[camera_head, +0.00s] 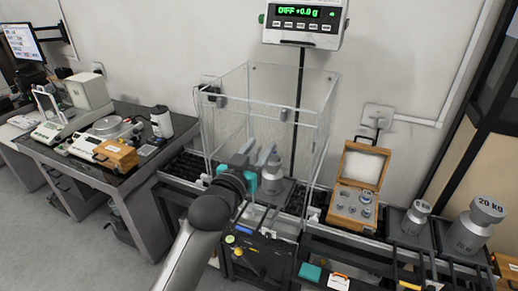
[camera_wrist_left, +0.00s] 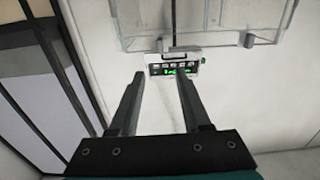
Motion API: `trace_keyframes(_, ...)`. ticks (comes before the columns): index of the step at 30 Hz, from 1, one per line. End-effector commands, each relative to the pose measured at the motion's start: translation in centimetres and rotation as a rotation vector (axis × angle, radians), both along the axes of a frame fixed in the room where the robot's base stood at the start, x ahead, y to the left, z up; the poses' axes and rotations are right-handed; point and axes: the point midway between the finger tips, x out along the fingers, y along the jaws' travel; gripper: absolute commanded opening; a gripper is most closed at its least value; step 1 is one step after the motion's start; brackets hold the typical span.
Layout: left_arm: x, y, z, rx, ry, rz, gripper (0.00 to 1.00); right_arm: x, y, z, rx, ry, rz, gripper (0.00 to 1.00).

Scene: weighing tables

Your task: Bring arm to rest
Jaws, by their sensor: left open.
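My left arm comes up from the bottom of the head view. Its gripper (camera_head: 257,148) is open, at the front of the clear glass enclosure (camera_head: 318,120). A silver weight (camera_head: 273,182) shows partly behind the gripper, low in the enclosure. I cannot tell whether the fingers are inside the enclosure or only in front of it. In the left wrist view the two fingers (camera_wrist_left: 160,75) stand apart with nothing between them. Beyond them the display appears upside down. My right gripper is not in view.
A display (camera_head: 303,22) reading +0.0 g stands above the enclosure. A wooden box of weights (camera_head: 343,207) stands open to the right, with two large weights (camera_head: 416,216) (camera_head: 474,228) beyond it. A dark side table (camera_head: 130,180) with instruments is at left. Grey floor is clear at lower left.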

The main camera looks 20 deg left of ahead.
Motion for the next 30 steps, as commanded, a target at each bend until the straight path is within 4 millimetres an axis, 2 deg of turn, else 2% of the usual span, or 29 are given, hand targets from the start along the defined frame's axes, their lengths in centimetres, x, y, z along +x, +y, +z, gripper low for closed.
trace_keyframes(12,0.0,0.0,-0.1,0.000,0.002,0.000,0.47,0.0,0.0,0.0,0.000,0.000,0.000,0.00)
trace_keyframes(14,0.0,0.0,-0.9,0.000,0.013,0.000,0.47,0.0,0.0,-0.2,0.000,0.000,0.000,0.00)
trace_keyframes(16,0.1,-0.1,-3.1,0.003,0.046,0.000,0.47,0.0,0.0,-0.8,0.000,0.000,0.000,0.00)
trace_keyframes(17,0.1,-0.1,-4.5,0.004,0.066,0.000,0.47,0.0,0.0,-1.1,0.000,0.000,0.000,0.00)
trace_keyframes(20,-0.2,-0.3,-11.0,0.011,0.164,-0.002,0.47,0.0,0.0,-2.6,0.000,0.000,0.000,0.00)
trace_keyframes(21,-0.5,-0.4,-14.0,0.015,0.210,-0.003,0.47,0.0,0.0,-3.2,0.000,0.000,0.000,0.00)
trace_keyframes(23,-1.2,-0.5,-18.8,0.022,0.280,-0.005,0.47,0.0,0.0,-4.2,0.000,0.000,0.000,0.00)
trace_keyframes(24,-1.9,-0.7,-21.8,0.026,0.329,-0.006,0.47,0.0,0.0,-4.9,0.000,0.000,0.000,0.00)
trace_keyframes(26,-3.0,-0.8,-26.3,0.034,0.400,-0.011,0.47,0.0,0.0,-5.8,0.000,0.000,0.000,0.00)
trace_keyframes(27,-4.0,-0.9,-29.3,0.039,0.446,-0.012,0.47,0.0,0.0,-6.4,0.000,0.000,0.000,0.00)
trace_keyframes(29,-5.6,-1.1,-33.6,0.047,0.515,-0.016,0.47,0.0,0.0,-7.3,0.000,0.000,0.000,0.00)
trace_keyframes(30,-6.8,-1.2,-36.4,0.052,0.562,-0.020,0.47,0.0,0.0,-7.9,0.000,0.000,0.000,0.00)
